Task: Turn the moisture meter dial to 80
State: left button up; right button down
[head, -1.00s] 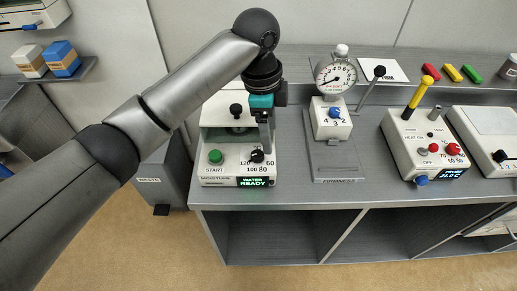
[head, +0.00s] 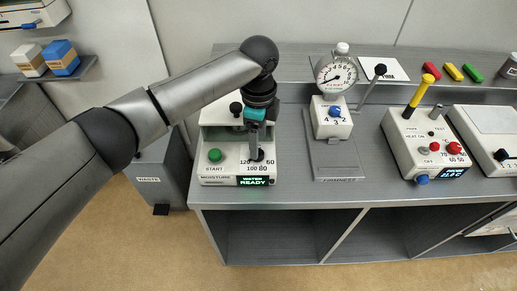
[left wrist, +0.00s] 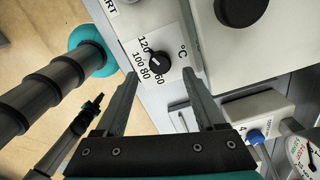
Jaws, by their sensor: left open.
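The moisture meter (head: 221,170) is the pale machine at the left of the bench in the head view. It has a green START button (head: 214,155) and a lit display (head: 256,181) reading WATER READY. Its black dial (left wrist: 154,63) shows in the left wrist view beside the marks 120, 100, 80 and 60; I cannot tell its exact setting. My left gripper (left wrist: 161,73) is open over the dial, one finger to each side in that view. I cannot tell whether the fingers touch it. In the head view, my left gripper (head: 257,150) largely hides the dial.
A hardness tester (head: 332,120) with a round gauge stands right of the meter. Further right is a heating unit (head: 425,145) with knobs and a yellow-topped lever. A grey waste bin (head: 160,178) stands left of the bench. Bare bench lies between the meter and the tester.

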pick_arm(q)
jog(key=shift+f, duration=2.1)
jog(key=shift+c, duration=0.3)
grip_shut()
